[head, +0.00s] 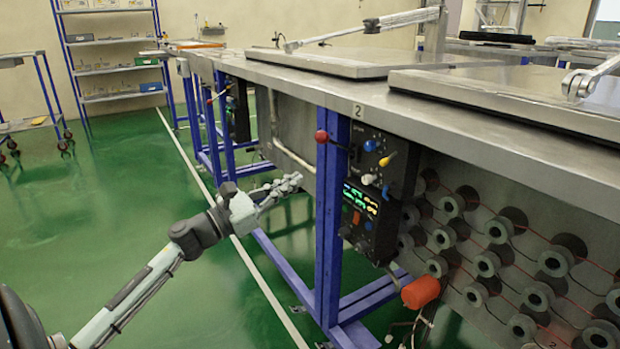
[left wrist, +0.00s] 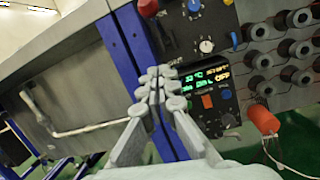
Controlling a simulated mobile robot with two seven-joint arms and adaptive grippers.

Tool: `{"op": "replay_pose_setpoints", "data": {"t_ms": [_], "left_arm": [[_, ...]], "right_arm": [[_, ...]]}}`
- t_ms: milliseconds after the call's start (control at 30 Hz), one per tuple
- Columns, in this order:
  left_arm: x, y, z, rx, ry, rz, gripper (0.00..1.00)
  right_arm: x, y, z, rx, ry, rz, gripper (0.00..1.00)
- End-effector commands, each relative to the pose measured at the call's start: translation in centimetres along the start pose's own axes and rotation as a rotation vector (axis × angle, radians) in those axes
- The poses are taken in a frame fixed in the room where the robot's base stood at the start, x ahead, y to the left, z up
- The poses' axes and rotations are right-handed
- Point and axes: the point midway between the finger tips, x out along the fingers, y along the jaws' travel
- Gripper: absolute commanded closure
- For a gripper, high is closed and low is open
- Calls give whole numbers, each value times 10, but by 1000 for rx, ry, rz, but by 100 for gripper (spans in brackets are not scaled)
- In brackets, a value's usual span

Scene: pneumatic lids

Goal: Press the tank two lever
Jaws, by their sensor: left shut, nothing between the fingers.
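The tank edge carries a label "2" (head: 358,110). Below it hangs a dark control panel (head: 372,205), also in the left wrist view (left wrist: 200,60), with lit displays. A red ball knob (head: 321,136) sticks out left of the panel, by the blue post; it shows at the top of the left wrist view (left wrist: 148,8). A yellow-tipped lever (head: 387,159) is on the panel's upper right. My left gripper (head: 290,184), seen also in the left wrist view (left wrist: 160,88), is shut and empty. It is left of the blue post, below the red knob, apart from it in the head view.
The blue post (head: 331,225) stands between my gripper and the panel. An orange-red cylinder (head: 421,292) sticks out low on the right, near rows of grey spools (head: 487,264). Large lids (head: 520,98) lie on the tank tops.

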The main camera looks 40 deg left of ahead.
Motion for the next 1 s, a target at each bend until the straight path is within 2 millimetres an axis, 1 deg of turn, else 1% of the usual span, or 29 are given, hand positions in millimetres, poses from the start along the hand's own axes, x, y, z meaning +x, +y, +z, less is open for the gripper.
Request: {"op": "replay_pose_setpoints", "data": {"t_ms": [33, 100, 267, 867, 967, 1000], "left_arm": [[-9, -1, 0, 0, 1, 0, 100], [-18, 0, 1, 0, 1, 1, 100], [-28, 0, 3, 0, -1, -1, 100], [-29, 0, 3, -1, -1, 0, 100], [-29, 2, 0, -75, 0, 37, 100], [-29, 4, -4, -149, 1, 74, 100]], "right_arm": [[1, -2, -4, 0, 20, -5, 60], [1, -5, -9, 0, 42, -10, 60], [1, -8, -15, 0, 68, -16, 60], [1, -8, -16, 0, 71, -16, 60], [3, -6, -13, 0, 56, -15, 60], [5, -5, -10, 1, 42, -13, 60]]}}
